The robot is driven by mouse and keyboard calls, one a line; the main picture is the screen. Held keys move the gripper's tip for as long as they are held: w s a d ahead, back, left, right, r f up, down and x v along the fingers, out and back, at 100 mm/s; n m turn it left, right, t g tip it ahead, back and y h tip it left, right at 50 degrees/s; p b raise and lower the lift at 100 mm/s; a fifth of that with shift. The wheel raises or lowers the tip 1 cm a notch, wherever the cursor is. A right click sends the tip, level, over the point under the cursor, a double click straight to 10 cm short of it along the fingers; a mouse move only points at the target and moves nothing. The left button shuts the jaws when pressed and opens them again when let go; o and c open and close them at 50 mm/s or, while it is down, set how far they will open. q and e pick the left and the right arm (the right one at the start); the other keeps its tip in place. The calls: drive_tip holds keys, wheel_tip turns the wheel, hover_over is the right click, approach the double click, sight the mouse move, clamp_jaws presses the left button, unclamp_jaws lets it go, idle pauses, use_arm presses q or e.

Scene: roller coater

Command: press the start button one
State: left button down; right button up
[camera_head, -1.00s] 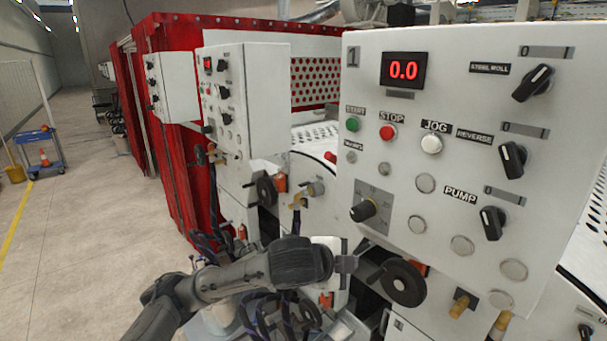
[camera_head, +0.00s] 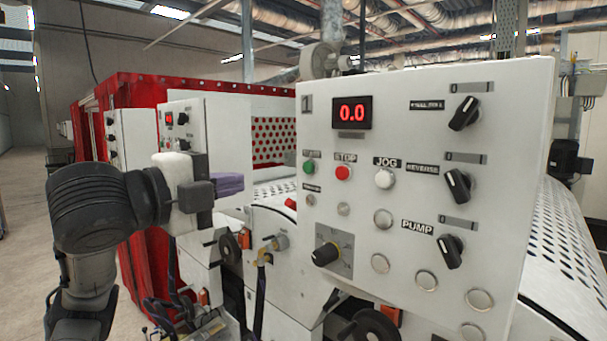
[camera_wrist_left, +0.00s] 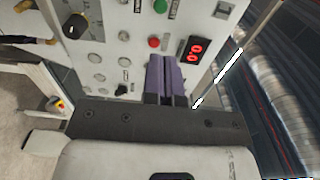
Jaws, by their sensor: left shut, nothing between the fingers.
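The white control panel marked 1 (camera_head: 330,210) stands at centre right in the head view. Its green START button (camera_head: 309,168) is at the upper left, below the red 0.0 display (camera_head: 352,113), with the red STOP button (camera_head: 343,173) to its right. The green button also shows at the top of the left wrist view (camera_wrist_left: 160,6). My left gripper (camera_head: 240,184) is shut and empty, its purple fingers pointing at the panel from the left. It is apart from the green button. In the left wrist view the fingertips (camera_wrist_left: 160,57) appear just below the red button. My right gripper is not in view.
The panel also carries a white JOG button (camera_head: 385,179), several black knobs and a dial (camera_head: 326,254). A second white panel (camera_head: 182,130) and a red curtain (camera_head: 135,88) stand behind my left arm. Perforated guards lie behind and to the right. Open floor is at far left.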

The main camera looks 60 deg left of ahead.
use_arm(q)
drive_tip(key=shift+s+r, duration=0.1)
idle(0.3)
drive_tip(key=p, duration=0.5)
approach(307, 168)
drive_tip(key=x, duration=0.6)
drive_tip(key=shift+p+x, duration=0.35)
drive_tip(key=shift+x, duration=0.45)
